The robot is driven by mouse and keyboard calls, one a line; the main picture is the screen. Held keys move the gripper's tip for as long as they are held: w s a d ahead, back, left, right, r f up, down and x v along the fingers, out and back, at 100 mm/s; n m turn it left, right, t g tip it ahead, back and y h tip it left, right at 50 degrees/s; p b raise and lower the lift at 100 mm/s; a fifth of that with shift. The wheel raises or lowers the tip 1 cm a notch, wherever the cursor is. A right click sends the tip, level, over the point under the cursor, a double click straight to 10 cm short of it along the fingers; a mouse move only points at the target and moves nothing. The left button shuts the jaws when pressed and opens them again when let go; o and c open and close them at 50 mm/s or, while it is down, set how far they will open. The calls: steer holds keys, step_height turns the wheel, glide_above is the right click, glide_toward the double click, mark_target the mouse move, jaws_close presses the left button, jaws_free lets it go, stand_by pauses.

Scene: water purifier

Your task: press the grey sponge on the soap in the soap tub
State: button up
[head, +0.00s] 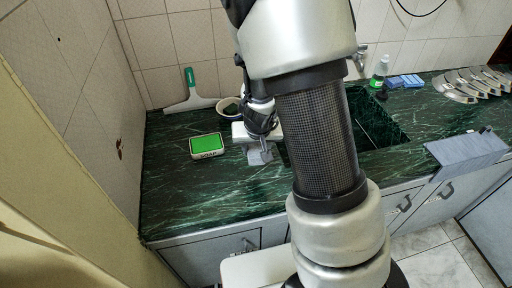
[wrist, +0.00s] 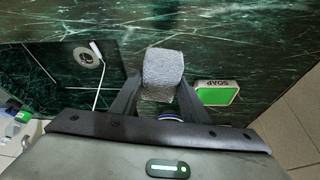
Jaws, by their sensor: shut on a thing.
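The grey sponge (wrist: 163,72) is between the fingers of my gripper (wrist: 160,88) in the wrist view, and the gripper is shut on it. In the head view the sponge (head: 260,155) shows below my gripper (head: 262,142), over the green counter. The soap tub (head: 206,145) is a white tray with a bright green top and the word SOAP on its front. It sits on the counter to the left of the sponge, apart from it. The tub also shows in the wrist view (wrist: 216,94), to the right of the sponge.
A squeegee (head: 190,92) with a green handle leans at the back wall. A round bowl (head: 228,106) is behind my gripper. The sink (head: 372,125) is to the right, with a bottle (head: 380,70), blue sponges (head: 404,81) and several plates (head: 470,82) beyond. A grey cloth (head: 466,152) hangs over the front edge.

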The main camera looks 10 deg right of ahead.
steer(key=w+a+n, duration=0.1)
steer(key=w+a, duration=0.1)
steer(key=w, duration=0.1)
steer(key=w+a+n+y, duration=0.1)
steer(key=w+a, duration=0.1)
steer(key=w+a+n, duration=0.2)
steer(key=w, duration=0.1)
steer(key=shift+w+a+y, duration=0.3)
steer(key=shift+a, duration=0.05)
steer(key=shift+c, duration=0.2)
steer(key=w+a+n, duration=0.1)
steer(key=w+a, duration=0.1)
steer(key=w+a+n+y, duration=0.1)
steer(key=w+a+n, duration=0.1)
steer(key=a, duration=0.1)
steer(key=w+a+f+n+b, duration=0.1)
steer(key=w+a+n, duration=0.1)
steer(key=w+a, duration=0.1)
steer(key=shift+a+g+y, duration=0.15)
steer(key=shift+g+y, duration=0.15)
steer(key=shift+g, duration=0.1)
steer(key=shift+f+b, duration=0.95)
steer(key=shift+f, duration=1.45)
steer(key=shift+f+b, duration=0.7)
steer(key=shift+b, duration=0.3)
steer(key=shift+r, duration=0.1)
step_height(320, 180, up, 7)
steer(key=p, duration=0.3)
